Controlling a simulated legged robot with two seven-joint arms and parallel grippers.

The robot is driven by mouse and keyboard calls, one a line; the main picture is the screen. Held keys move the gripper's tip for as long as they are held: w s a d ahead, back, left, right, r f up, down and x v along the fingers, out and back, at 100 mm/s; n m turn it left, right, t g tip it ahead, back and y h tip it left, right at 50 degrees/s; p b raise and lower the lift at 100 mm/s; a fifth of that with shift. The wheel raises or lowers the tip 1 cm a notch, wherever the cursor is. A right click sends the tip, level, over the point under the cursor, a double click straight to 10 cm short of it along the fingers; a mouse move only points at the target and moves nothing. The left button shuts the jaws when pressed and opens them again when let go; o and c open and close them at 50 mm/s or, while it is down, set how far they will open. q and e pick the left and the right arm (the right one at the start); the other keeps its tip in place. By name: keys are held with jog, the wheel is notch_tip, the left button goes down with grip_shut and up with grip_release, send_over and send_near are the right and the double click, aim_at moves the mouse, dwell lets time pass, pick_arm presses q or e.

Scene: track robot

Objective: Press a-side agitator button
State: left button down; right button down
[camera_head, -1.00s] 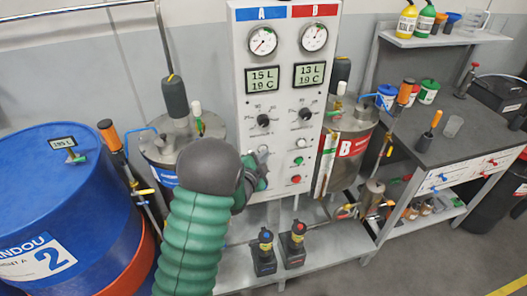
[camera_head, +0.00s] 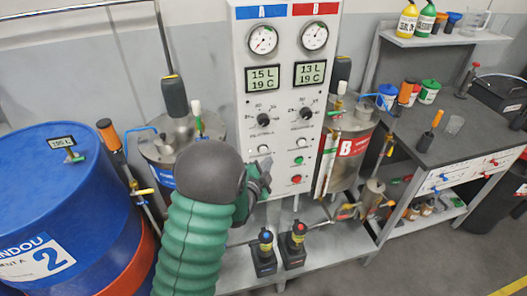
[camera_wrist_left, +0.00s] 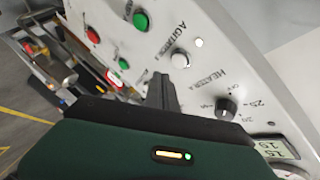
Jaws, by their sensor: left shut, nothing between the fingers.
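The control panel (camera_head: 285,80) stands upright with an A column under a blue label and a B column under a red label. The white A-side agitator button (camera_head: 264,150) sits below the A knob. In the left wrist view this white button (camera_wrist_left: 180,60) lies beside the "AGITATOR" lettering, just beyond my finger. My left gripper (camera_head: 262,181) is shut and empty, in front of the panel a little below the button in the head view. Its dark fingers (camera_wrist_left: 161,90) point toward the panel; I cannot tell whether they touch it. The lower A column is hidden behind the gripper.
The A heater knob (camera_head: 264,124) is above the button. A green button (camera_head: 299,160) and a red button (camera_head: 296,179) are to the right. Tank B (camera_head: 350,130) and a blue drum (camera_head: 50,190) flank the panel. Two small black devices stand on the lower shelf.

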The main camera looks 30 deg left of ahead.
pick_arm(q)
jog(key=shift+s+d, duration=1)
jog(key=shift+d, duration=0.15)
jog(key=s+d+f+n+g+h, duration=0.2)
jog(key=s+d+g, duration=0.4)
jog(key=s, duration=0.4)
jog(key=s+d+f+n+g+h, duration=0.1)
jog(key=s+d+f+n+g, duration=0.4)
jog(key=s, duration=0.5)
jog(key=d+n, duration=0.2)
jog(key=d, duration=0.1)
jog(key=shift+d+f+g+h, duration=0.3)
jog(key=shift+d+g+h, duration=0.05)
jog(key=shift+g+h, duration=0.05)
jog(key=shift+s, duration=0.1)
